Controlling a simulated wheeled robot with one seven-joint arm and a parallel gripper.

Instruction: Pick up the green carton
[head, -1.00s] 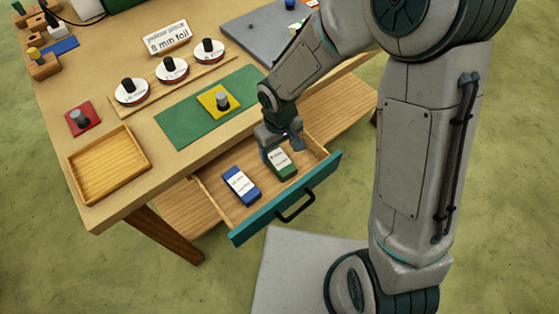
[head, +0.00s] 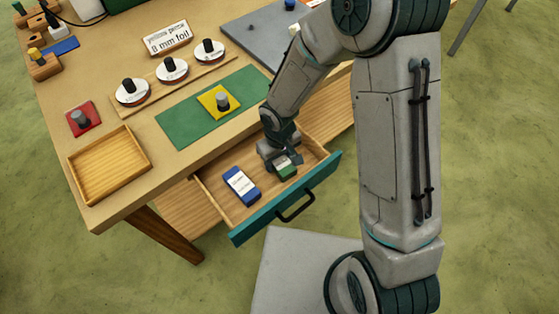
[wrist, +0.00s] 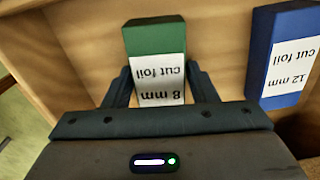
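The green carton (head: 286,174) lies in the open drawer (head: 225,206), largely hidden in the head view by my gripper (head: 284,160). In the wrist view the carton (wrist: 154,40) has a white label reading "8 mm cut foil", upside down. My gripper (wrist: 160,88) is over it, with one finger on each side of the carton. The fingers look open around it; I cannot tell whether either touches it. The carton appears to rest on the drawer floor.
A blue carton (head: 241,186) labelled "12 mm cut foil" lies left of the green one in the drawer; it shows at right in the wrist view (wrist: 285,55). The drawer's teal front (head: 325,176) and wooden walls stand close around. The tabletop edge is behind.

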